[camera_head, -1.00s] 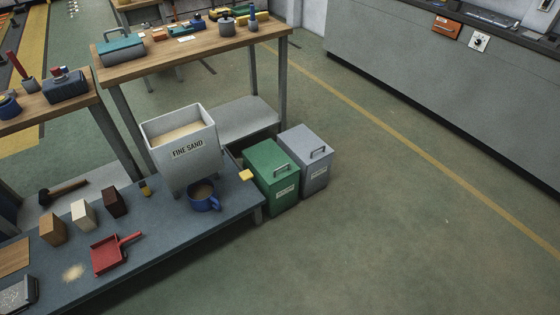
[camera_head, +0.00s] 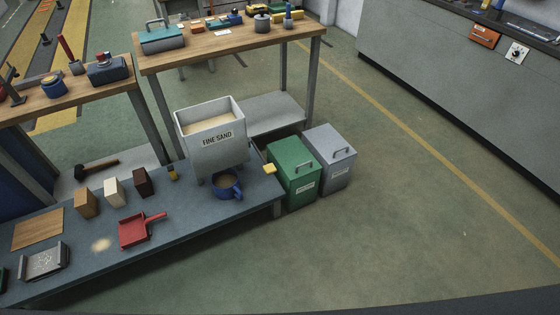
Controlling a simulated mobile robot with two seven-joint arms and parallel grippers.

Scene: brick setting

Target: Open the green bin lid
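The green bin (camera_head: 300,188) stands on the floor just past the right end of the low blue-grey bench. Neither of my grippers shows in the head view.
A grey bin (camera_head: 337,172) stands close against the green bin's right side. The low bench (camera_head: 200,225) holds a fine sand box (camera_head: 218,152), a blue mug (camera_head: 227,187) and a red dustpan (camera_head: 134,234). A wooden-topped table (camera_head: 215,52) stands behind. The floor (camera_head: 400,230) in front and right is clear.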

